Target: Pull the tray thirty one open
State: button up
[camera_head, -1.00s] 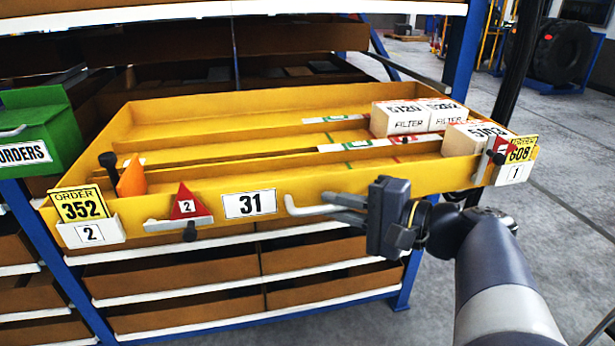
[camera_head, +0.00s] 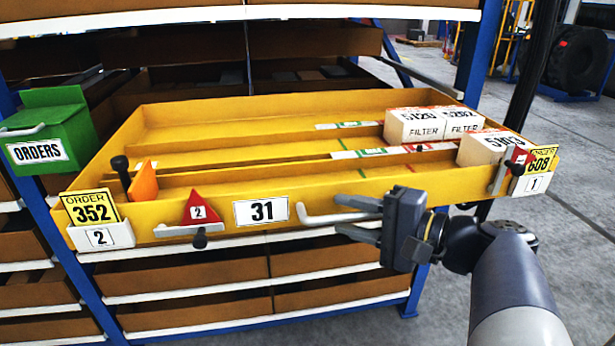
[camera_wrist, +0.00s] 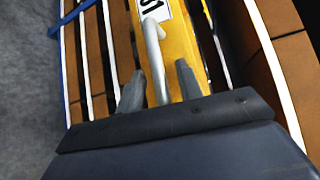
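Tray 31, a yellow drawer (camera_head: 340,198), stands well out of the rack in the head view, its inside exposed. Its front has a white label (camera_head: 261,210) reading 31 and a pale bar handle (camera_head: 318,219) right of the label. My gripper (camera_head: 357,219) is at the right part of the handle, with its fingers spread above and below it. In the wrist view the handle (camera_wrist: 153,50) runs between the two fingers (camera_wrist: 160,88), with gaps on both sides. The gripper is open.
White filter boxes (camera_head: 413,126) stand in the tray's right end. A card holder reading 352 (camera_head: 102,237) and a red marker (camera_head: 199,208) are on its front. A green ORDERS box (camera_head: 62,125) hangs at the left.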

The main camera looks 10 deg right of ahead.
jog(key=shift+d, duration=0.1)
jog(key=v, duration=1)
jog(key=shift+s+d+p, duration=0.2)
jog(key=shift+s+p, duration=0.1)
jog(key=shift+p, duration=0.05)
dwell(0.5)
jog(key=shift+b+x, duration=0.35)
jog(key=shift+x, duration=5.1)
